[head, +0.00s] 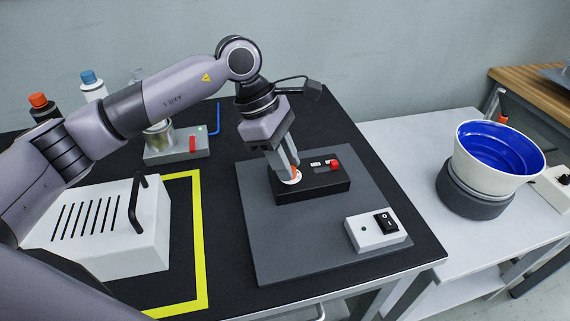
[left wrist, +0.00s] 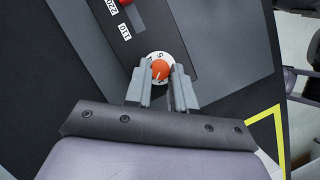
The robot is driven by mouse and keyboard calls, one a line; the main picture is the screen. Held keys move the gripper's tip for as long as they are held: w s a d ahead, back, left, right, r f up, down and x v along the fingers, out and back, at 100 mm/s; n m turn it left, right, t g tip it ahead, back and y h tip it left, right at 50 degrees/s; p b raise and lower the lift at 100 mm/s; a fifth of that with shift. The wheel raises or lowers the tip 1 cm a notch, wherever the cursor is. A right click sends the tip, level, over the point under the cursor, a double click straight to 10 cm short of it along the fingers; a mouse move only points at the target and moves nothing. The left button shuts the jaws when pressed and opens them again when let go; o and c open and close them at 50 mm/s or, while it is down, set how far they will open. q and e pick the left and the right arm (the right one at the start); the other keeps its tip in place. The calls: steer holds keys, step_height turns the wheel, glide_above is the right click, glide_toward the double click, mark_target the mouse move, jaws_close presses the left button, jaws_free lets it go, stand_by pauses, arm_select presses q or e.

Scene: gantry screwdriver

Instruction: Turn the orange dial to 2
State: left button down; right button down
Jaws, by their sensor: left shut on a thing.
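The orange dial (left wrist: 160,71) sits on a white numbered disc on the black control box (head: 325,187). In the left wrist view its white pointer line points down and slightly left, toward my gripper. Most of the disc's numbers are hidden or too small to read. My left gripper (left wrist: 161,80) reaches down over the dial, with one finger on each side, shut on it. In the head view the left gripper (head: 290,176) covers most of the dial. My right gripper is not in view.
A red switch (head: 334,165) with 110 and 220 labels is on the same box. A slotted white case (head: 110,225) stands left. A blue-lined bowl (head: 498,155) is at right.

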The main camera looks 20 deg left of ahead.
arm_select(q)
steer(key=shift+w+m+g+b, duration=0.1)
steer(key=shift+m+g+b, duration=0.4)
steer(key=shift+m, duration=0.9)
steer(key=c, duration=1)
jaws_free()
steer(key=shift+o, duration=0.2)
steer(key=v, duration=0.7)
steer(key=shift+w+p, duration=0.15)
steer(key=shift+p, duration=0.3)
steer(key=shift+r, duration=0.1)
